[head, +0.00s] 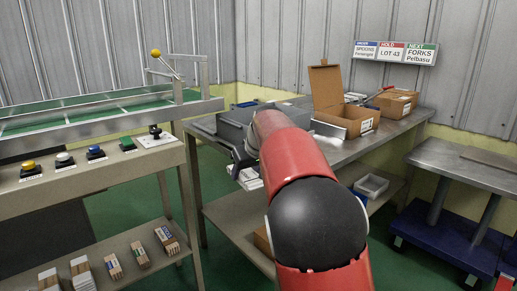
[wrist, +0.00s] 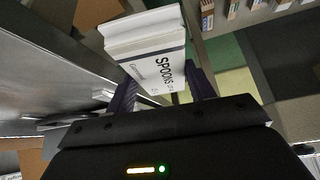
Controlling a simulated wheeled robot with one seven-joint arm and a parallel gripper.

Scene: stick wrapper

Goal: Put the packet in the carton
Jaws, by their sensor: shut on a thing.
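The packet (wrist: 147,54) is a white bundle with a printed "SPOONS" label. In the wrist view my gripper (wrist: 160,88) is shut on it, with a dark finger on each side. In the head view my red arm hides most of my gripper, and a white part of what looks like the packet (head: 249,178) shows beside the table's front edge. An open cardboard carton (head: 345,118) with its lid flap raised stands on the metal table, beyond and to the right of my arm. I cannot see into its bottom.
A grey bin (head: 236,117) sits on the table left of the carton. A closed carton (head: 396,103) stands to the right. A button console (head: 90,165) is at left, with bundles on its lower shelf. A blue-based cart (head: 440,225) is at right.

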